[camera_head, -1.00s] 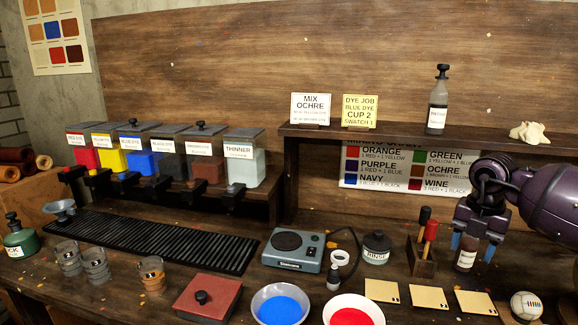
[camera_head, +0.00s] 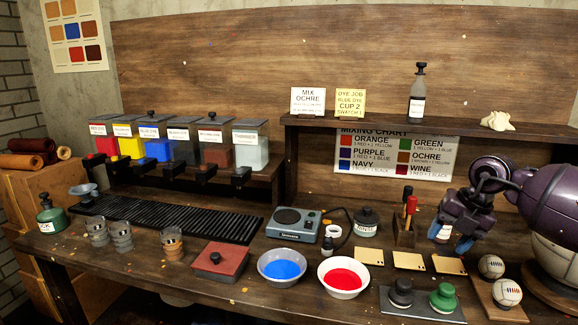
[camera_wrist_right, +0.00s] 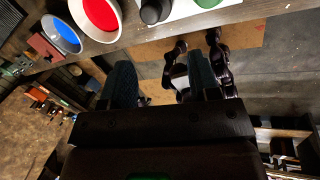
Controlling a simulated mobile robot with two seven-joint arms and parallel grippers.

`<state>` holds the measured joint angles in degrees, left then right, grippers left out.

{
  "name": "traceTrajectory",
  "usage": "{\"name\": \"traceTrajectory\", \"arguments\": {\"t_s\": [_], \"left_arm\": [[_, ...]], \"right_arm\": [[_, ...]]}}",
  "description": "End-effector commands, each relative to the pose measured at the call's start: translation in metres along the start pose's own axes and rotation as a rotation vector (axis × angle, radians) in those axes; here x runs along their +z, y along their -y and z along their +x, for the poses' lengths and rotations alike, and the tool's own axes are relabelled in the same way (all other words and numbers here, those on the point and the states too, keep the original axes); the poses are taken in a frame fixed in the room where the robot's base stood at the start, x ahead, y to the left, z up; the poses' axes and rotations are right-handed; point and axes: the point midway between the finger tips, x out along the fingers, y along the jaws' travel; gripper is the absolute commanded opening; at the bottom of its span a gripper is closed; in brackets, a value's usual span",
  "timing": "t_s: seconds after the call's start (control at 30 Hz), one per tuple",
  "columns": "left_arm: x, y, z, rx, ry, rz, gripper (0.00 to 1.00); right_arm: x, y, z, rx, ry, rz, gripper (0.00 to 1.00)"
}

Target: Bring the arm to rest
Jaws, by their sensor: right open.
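My right arm (camera_head: 535,200), purple and dark, comes in from the right in the head view. Its gripper (camera_head: 452,242) has blue-tipped fingers and is tilted over the right part of the bench, in front of the mixing chart. It is open. In the right wrist view, the two dark fingers (camera_wrist_right: 160,85) stand well apart, with no object gripped between them. A small white patch shows beside the fingers in the head view; I cannot tell what it belongs to. My left gripper is not recognisable in either view.
Near the gripper are a dark holder with red and black handles (camera_head: 407,225), a rinse jar (camera_head: 366,223), pale swatch cards (camera_head: 408,260), two stitched balls (camera_head: 507,293) on a wooden stand, and a tray with black and green knobs (camera_head: 428,314). Red (camera_head: 343,280) and blue (camera_head: 282,268) bowls stand left.

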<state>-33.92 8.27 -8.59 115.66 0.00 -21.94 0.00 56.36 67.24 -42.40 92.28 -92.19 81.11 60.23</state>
Motion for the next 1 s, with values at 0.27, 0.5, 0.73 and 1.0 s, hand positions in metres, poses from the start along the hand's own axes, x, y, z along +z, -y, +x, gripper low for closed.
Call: {"name": "traceTrajectory", "arguments": {"t_s": [0.27,0.5,0.73,1.0], "left_arm": [[-0.007,0.0,0.003,0.002,-0.014,0.001,0.0],[-0.005,0.0,0.002,0.001,-0.01,0.001,0.0],[-0.003,0.0,0.002,0.001,-0.007,0.001,0.0],[-0.003,0.0,0.001,0.001,-0.006,0.001,0.0]], "right_arm": [[-0.029,-0.108,-0.028,0.561,0.006,-0.245,0.56],[-0.068,-0.173,-0.037,1.1,0.004,-0.202,0.56],[-0.077,-0.173,-0.017,1.474,0.038,0.185,0.56],[-0.079,-0.113,0.054,1.559,0.078,0.79,0.56]]}}
